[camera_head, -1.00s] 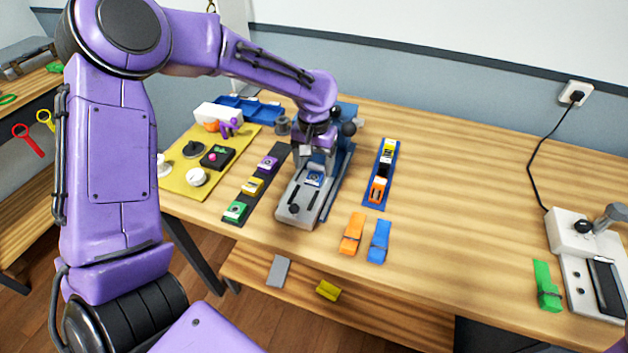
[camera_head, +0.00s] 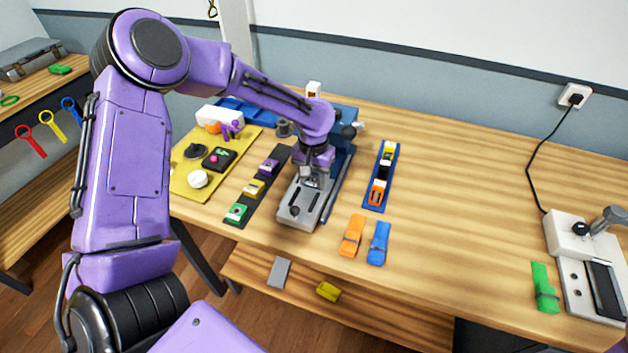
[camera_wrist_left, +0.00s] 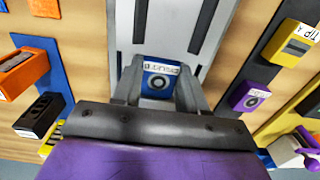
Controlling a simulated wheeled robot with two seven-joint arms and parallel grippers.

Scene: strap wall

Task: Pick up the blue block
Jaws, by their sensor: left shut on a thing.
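The blue block (camera_wrist_left: 160,80), with a white label and a dark ring on its face, sits between the two fingers of my left gripper (camera_wrist_left: 158,92) in the left wrist view. The fingers are shut on its sides. In the head view my left gripper (camera_head: 312,180) points down over the grey slotted fixture (camera_head: 298,214), and the block is mostly hidden there. I cannot tell whether the block is clear of the fixture. My right gripper is not in view.
Left of the fixture, a dark strip holds purple (camera_head: 269,166), yellow (camera_head: 254,189) and green (camera_head: 237,213) blocks. Right of it stands a blue rack (camera_head: 374,203). Orange (camera_head: 352,236) and blue (camera_head: 379,243) clips lie in front. The table's right middle is clear.

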